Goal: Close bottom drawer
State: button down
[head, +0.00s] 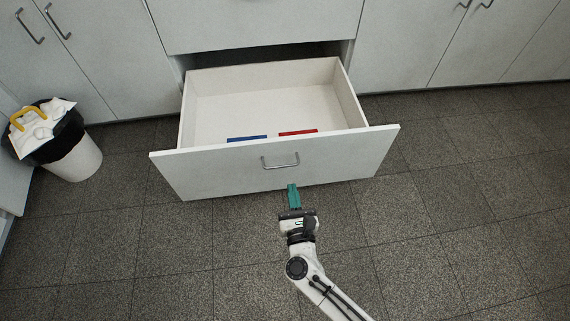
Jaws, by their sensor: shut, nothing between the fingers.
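The bottom drawer (210,177) is pulled far out of the white cabinet in the head view. Its front panel faces me and carries a metal bar handle (280,166) near the middle. Inside, a blue item (247,138) and a red item (298,133) lie close behind the front panel, partly hidden by it. My gripper (293,187) has teal fingers, shut and empty. It shows just below the handle, at the lower edge of the drawer front. I cannot tell whether the fingertips touch the panel.
A white bin (77,162) with a black liner and rubbish stands at the left by the cabinets. Closed cabinet doors (420,45) flank the drawer. The dark tiled floor (450,230) is clear in front and to the right.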

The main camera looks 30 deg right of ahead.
aim_at(284, 143)
jog(key=b+x, duration=0.3)
jog(key=x, duration=1.1)
